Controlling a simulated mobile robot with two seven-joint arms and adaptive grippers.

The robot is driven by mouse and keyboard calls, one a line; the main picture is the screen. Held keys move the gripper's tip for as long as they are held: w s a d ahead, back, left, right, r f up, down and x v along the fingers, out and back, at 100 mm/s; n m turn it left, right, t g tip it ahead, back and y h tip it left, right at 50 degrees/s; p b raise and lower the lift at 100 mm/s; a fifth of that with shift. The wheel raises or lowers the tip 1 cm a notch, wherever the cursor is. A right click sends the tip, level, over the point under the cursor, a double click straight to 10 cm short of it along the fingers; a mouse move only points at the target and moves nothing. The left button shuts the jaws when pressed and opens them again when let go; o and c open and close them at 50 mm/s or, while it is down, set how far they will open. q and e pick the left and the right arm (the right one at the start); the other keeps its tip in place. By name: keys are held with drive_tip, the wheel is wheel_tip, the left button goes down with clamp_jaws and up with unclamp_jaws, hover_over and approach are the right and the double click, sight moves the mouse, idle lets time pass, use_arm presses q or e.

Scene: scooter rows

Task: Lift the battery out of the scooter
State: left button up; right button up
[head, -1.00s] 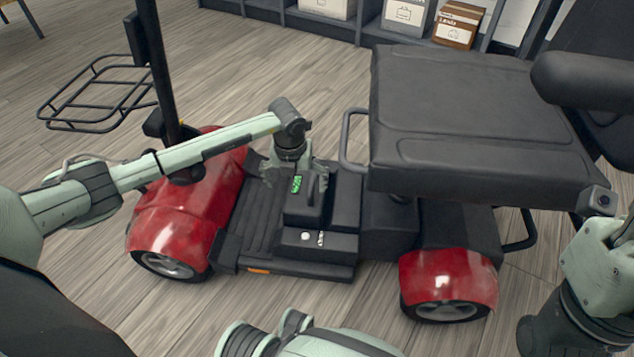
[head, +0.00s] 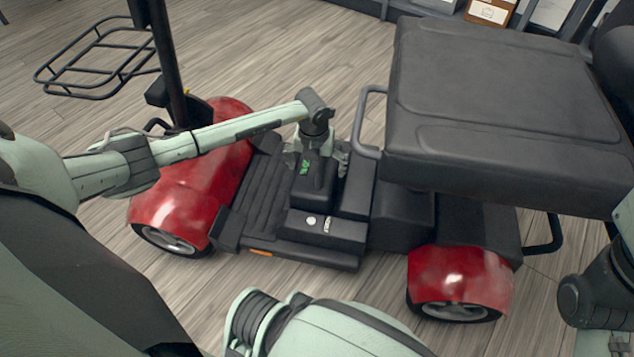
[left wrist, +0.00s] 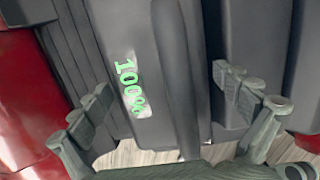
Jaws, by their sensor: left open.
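The battery (head: 316,182) is a dark grey block with a green display, seated upright on the deck of the red and black scooter (head: 185,190). In the left wrist view the battery (left wrist: 165,75) shows its raised handle bar and a green "100%". My left gripper (head: 316,162) points down over the battery. In the left wrist view its open fingers (left wrist: 165,105) stand on either side of the battery, with gaps visible. Whether a finger touches it I cannot tell. My right gripper is not in view.
The black seat (head: 500,105) overhangs the deck on the right. The steering column (head: 168,60) and wire basket (head: 95,60) stand at the left. A box (head: 488,12) is on a shelf behind. The wooden floor around the scooter is clear.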

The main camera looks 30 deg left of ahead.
use_arm(q)
drive_tip(key=c, duration=1.4)
drive_tip(key=shift+w+r, duration=0.2)
drive_tip(key=shift+c, duration=1.1)
drive_tip(key=shift+r, duration=0.1)
